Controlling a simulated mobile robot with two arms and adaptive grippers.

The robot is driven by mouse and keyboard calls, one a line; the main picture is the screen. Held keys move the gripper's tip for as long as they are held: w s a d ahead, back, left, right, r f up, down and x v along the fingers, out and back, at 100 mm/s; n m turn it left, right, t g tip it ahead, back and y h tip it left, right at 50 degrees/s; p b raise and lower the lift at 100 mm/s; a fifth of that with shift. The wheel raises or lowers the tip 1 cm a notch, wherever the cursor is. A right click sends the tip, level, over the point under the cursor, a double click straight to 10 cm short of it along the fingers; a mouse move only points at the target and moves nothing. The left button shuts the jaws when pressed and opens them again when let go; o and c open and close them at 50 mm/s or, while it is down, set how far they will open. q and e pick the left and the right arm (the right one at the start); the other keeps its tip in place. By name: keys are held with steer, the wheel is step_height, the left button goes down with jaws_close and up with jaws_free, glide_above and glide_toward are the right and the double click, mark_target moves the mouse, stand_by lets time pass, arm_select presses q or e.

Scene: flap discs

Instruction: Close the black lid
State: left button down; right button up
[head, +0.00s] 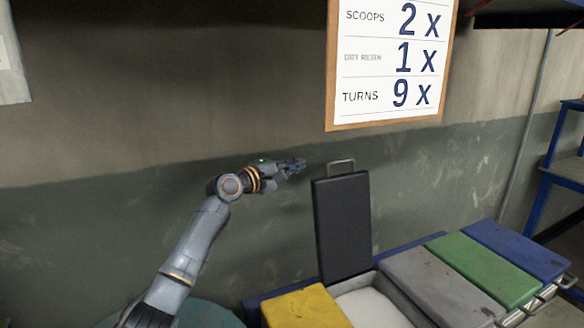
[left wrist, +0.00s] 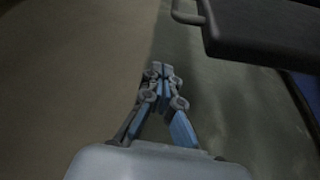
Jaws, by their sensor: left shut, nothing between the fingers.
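The black lid (head: 343,228) stands open and nearly upright in the head view, with a metal handle (head: 341,163) at its top edge. Below it is an open bin with pale contents (head: 374,308). My left gripper (head: 299,166) is shut and empty, to the left of the handle and near its height, apparently apart from it. In the left wrist view the shut fingers (left wrist: 163,72) show at the middle, and the dark lid (left wrist: 265,35) with its handle (left wrist: 186,12) is at the upper right. My right gripper is in neither view.
Closed lids flank the open bin: yellow (head: 303,308) on the left, grey (head: 440,286), green (head: 487,268) and blue (head: 516,249) on the right. A sign (head: 390,63) hangs on the wall behind. A blue shelf rack (head: 545,185) stands at the far right.

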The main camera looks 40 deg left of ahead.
arm_select(q)
steer(key=w+d+p, duration=0.3)
steer(key=w+d, duration=0.1)
steer(key=shift+d, duration=0.35)
steer(key=shift+p, duration=0.3)
